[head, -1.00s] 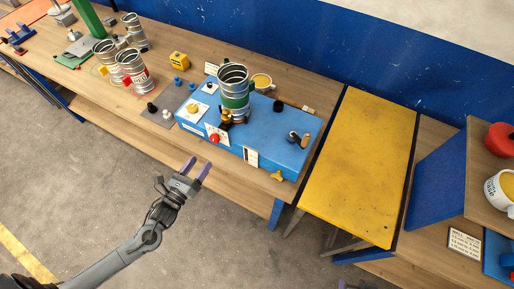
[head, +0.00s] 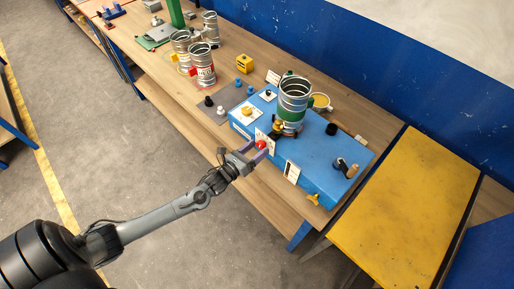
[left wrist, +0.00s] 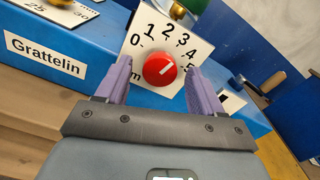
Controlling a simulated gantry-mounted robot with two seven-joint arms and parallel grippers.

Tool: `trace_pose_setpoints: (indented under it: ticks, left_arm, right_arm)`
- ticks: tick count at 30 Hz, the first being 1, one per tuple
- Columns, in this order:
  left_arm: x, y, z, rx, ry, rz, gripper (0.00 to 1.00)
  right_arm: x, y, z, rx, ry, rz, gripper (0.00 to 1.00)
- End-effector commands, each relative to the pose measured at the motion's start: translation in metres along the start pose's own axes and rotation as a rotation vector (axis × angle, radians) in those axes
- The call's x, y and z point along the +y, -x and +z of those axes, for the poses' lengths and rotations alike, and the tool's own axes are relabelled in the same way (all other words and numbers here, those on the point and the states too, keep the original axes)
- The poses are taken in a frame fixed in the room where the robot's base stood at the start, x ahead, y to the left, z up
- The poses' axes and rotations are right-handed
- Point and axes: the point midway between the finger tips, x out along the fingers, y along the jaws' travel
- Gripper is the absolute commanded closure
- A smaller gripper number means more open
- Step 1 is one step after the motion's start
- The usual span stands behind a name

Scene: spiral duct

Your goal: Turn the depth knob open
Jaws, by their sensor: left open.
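A round red knob (left wrist: 159,69) sits on a white dial plate (left wrist: 147,28) numbered 0 to 5 on the front of a blue machine (head: 318,160). A pale mark on the knob points to the upper right. In the head view the red knob (head: 261,145) is at my left gripper's fingertips. My left gripper (head: 255,152) is open, with one purple finger on each side of the knob in the left wrist view. I cannot tell whether the fingers touch it. My right gripper is not in view.
A yellow knob (head: 247,111) and a black-handled crank (head: 340,163) are on the machine's top. A metal duct (head: 294,98) stands on it. A yellow wing knob (head: 313,199) sticks out at the lower right.

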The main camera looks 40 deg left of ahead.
Motion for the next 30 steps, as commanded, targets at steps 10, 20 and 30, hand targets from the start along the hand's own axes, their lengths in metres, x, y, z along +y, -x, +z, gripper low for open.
trace_pose_setpoints:
  ticks: [10, 20, 30]
  left_arm:
    - [0.0, -0.0081, 0.0002, 0.0, 0.0, 0.0, 0.33]
    - [0.0, -0.0078, 0.0003, 0.0, 0.0, 0.0, 0.7]
    - [-0.0001, -0.0078, 0.0006, -0.001, 0.013, 0.0, 0.89]
  right_arm:
    - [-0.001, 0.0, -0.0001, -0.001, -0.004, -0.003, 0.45]
    - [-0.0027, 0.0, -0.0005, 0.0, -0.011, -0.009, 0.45]
    - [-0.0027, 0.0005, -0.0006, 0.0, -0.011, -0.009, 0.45]
